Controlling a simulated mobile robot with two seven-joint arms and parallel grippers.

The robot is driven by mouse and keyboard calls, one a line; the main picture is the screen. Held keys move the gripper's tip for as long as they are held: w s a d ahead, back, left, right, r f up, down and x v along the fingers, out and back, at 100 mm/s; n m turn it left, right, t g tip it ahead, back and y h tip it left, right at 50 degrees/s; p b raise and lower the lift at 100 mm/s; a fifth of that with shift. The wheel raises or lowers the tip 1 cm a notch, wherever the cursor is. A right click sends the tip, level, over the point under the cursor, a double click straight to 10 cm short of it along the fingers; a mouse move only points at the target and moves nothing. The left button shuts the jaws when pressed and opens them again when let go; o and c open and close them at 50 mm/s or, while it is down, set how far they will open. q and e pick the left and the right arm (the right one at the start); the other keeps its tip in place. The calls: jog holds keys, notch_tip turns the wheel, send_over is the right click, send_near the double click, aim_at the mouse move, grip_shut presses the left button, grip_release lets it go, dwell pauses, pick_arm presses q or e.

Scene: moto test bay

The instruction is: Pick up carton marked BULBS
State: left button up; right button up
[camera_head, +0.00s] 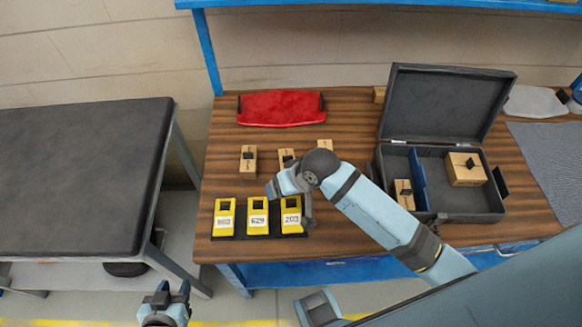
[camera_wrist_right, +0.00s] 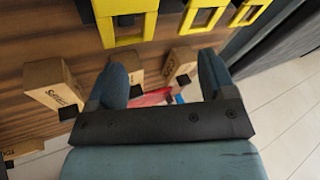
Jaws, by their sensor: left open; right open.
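Three small tan cartons with black tabs stand in a row on the wooden bench: left (camera_head: 248,158), middle (camera_head: 286,158) and right (camera_head: 325,144); the arm partly covers the latter two. No BULBS marking is legible. My right gripper (camera_wrist_right: 163,70) is open and empty near the row. Its wrist view shows one carton (camera_wrist_right: 181,62) between the fingers, another (camera_wrist_right: 137,78) partly behind a finger, and a third (camera_wrist_right: 52,84) with blurred lettering outside them. My left gripper (camera_head: 166,297) is open and empty at the bottom left, away from the bench.
Three yellow numbered holders (camera_head: 258,217) stand at the bench's front edge. A red tray (camera_head: 280,108) lies behind the cartons. An open dark case (camera_head: 432,207) at right holds two cartons, (camera_head: 404,194) and (camera_head: 465,169). Another carton (camera_head: 379,94) is at the back. A dark table (camera_head: 75,170) is bare.

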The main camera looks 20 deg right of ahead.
notch_tip(320, 180, up, 3)
jog(key=m+g+h+b, duration=0.1)
jog(key=g+h+b, duration=0.1)
send_over(286, 157)
jog(key=s+a, duration=0.3)
jog(key=s, duration=0.1)
jog(key=w+d+r, duration=0.1)
jog(key=w+r+m+g+h, duration=0.1)
jog(key=w+d+r+m+b, duration=0.1)
jog(key=w, duration=0.1)
jog(key=shift+d+r+g+h, duration=0.3)
jog(key=shift+d+r+h, duration=0.05)
jog(key=shift+r+h, duration=0.05)
jog(key=shift+d+f, duration=0.1)
notch_tip(286, 157, down, 8)
jog(key=shift+r, duration=0.1)
jog(key=shift+d+f+b, duration=0.15)
jog(key=shift+f, duration=1.25)
jog(key=shift+d+f+b, duration=0.15)
jog(key=shift+f, duration=1.2)
jog(key=shift+c, duration=0.2)
jog(key=c, duration=1)
